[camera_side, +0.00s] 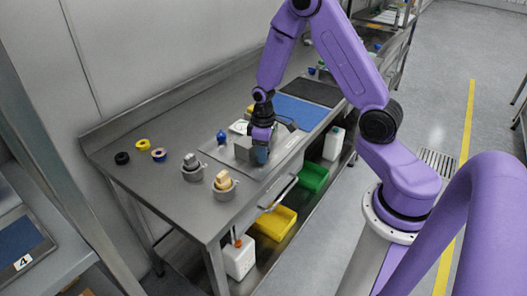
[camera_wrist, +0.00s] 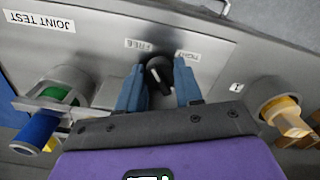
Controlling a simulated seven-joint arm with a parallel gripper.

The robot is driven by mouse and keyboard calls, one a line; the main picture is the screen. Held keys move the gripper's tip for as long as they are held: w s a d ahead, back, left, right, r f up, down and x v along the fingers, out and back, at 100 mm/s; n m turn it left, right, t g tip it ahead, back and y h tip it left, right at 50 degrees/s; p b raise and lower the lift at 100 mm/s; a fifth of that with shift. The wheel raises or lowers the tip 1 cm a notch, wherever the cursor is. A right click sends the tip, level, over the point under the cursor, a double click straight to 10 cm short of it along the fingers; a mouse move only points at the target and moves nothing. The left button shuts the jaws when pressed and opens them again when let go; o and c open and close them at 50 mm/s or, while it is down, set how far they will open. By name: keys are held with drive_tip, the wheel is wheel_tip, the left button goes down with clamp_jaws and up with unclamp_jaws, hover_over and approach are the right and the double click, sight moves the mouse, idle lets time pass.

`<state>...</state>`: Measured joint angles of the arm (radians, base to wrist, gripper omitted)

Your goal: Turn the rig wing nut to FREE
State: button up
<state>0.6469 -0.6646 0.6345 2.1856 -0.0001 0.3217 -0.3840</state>
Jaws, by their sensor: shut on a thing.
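The wing nut (camera_wrist: 158,73) is a small black knob on the rig's grey metal panel (camera_wrist: 90,45), labelled JOINT TEST. It shows between my two blue fingertips in the wrist view, and my gripper (camera_wrist: 160,72) is shut on it. The FREE label (camera_wrist: 140,44) is just above the wing nut to the left, and the TIGHT label (camera_wrist: 187,55) is to the right; both appear upside down. I cannot tell which label the wing nut points to. In the side view my gripper (camera_side: 261,152) is down at the rig, and the wing nut is hidden.
A blue-handled fitting (camera_wrist: 38,127) stands left of my gripper and a yellow-amber fitting (camera_wrist: 289,116) stands right. Two cups with blocks (camera_side: 223,184) and several tape rolls (camera_side: 122,158) sit on the steel bench's left part. Yellow (camera_side: 275,223) and green (camera_side: 314,177) bins are below.

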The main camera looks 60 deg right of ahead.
idle(0.3)
drive_tip(key=o, duration=1)
drive_tip(key=shift+o, duration=0.2)
